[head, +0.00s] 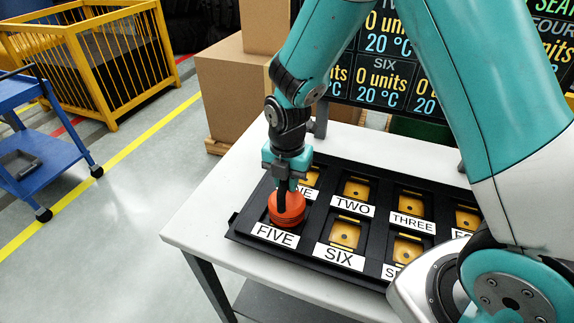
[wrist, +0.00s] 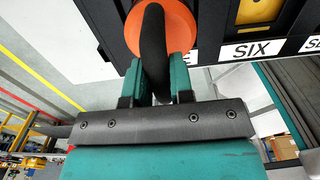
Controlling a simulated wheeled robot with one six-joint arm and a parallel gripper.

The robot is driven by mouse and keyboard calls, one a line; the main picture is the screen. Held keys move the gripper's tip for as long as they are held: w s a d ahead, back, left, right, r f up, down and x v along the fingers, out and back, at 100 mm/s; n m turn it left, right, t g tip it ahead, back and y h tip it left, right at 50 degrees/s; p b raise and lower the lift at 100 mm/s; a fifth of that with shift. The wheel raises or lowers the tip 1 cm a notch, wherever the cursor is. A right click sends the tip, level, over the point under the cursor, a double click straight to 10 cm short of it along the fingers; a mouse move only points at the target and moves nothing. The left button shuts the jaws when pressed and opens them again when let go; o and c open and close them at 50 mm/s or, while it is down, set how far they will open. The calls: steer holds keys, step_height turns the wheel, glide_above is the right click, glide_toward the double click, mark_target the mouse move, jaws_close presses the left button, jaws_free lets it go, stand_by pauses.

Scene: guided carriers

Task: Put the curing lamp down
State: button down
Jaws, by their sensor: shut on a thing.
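The curing lamp is a round orange-red body with a black handle; the lamp (head: 288,209) is at the slot labelled FIVE in the head view. My gripper (head: 287,188) comes down from above and is shut on its black handle. In the wrist view the lamp (wrist: 180,22) and handle show between the two teal fingers of my gripper (wrist: 154,75). The lamp is over or in slot FIVE of the black tray (head: 240,222); I cannot tell whether it touches the bottom. The FIVE slot's inside is hidden by the lamp.
The tray sits on a white table (head: 187,218) and has several labelled slots with yellow pads, such as TWO (head: 356,189) and SIX (head: 345,233). A screen (head: 385,65) stands behind. Cardboard boxes (head: 230,85), a blue cart (head: 40,150) and a yellow cage (head: 100,60) are farther left.

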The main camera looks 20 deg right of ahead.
steer(key=shift+f, duration=0.2)
steer(key=shift+f, duration=0.1)
steer(key=c, duration=1)
jaws_free()
